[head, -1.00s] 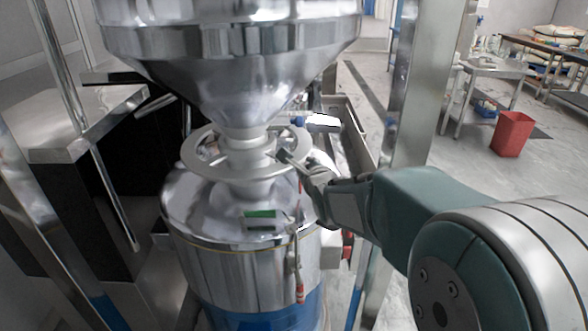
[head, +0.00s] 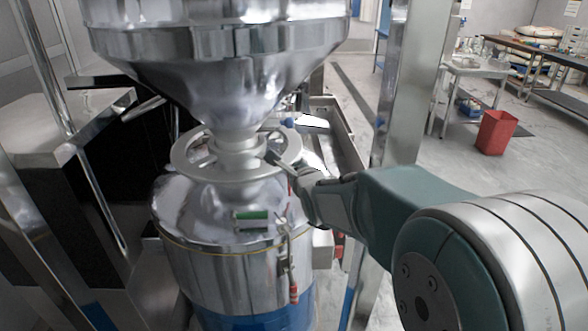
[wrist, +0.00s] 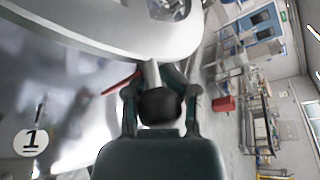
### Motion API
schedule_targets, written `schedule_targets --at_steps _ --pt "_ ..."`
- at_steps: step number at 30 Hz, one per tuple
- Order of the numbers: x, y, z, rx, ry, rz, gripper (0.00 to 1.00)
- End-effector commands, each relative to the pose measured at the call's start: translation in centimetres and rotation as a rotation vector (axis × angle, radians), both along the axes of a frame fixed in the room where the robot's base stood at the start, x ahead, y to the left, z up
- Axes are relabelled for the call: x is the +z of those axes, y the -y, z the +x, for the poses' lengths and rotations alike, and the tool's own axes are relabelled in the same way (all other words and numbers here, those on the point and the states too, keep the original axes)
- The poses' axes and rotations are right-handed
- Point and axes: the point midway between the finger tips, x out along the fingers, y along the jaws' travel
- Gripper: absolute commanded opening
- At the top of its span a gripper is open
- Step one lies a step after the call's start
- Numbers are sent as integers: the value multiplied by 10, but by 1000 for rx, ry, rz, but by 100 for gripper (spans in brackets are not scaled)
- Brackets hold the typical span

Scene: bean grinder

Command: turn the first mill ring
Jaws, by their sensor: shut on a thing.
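The first mill ring (head: 181,158) is a pale metal handwheel with spokes. It lies level around the narrow neck below the steel hopper. In the wrist view the ring (wrist: 110,28) is a large pale curved band across the top left. My gripper (head: 272,158) reaches in from the right and is shut on the ring's near right rim. In the wrist view my gripper (wrist: 154,78) has a pale piece between its dark fingers, beside the ring's edge. The exact contact is partly hidden by the fingers. A round label with a 1 (wrist: 31,142) shows at the lower left.
The steel hopper (head: 218,65) hangs close above the ring, and the rounded mill body (head: 185,215) stands below. A metal post (head: 397,100) rises just behind my arm. A red bin (head: 497,132) stands on open floor at the right.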

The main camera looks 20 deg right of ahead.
Motion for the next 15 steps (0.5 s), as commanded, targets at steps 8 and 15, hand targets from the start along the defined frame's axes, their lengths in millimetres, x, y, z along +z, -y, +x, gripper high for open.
schedule_targets --at_steps 8,15 --pt "8 1 1 -2 18 0 0" --pt "8 1 1 -2 19 0 57"
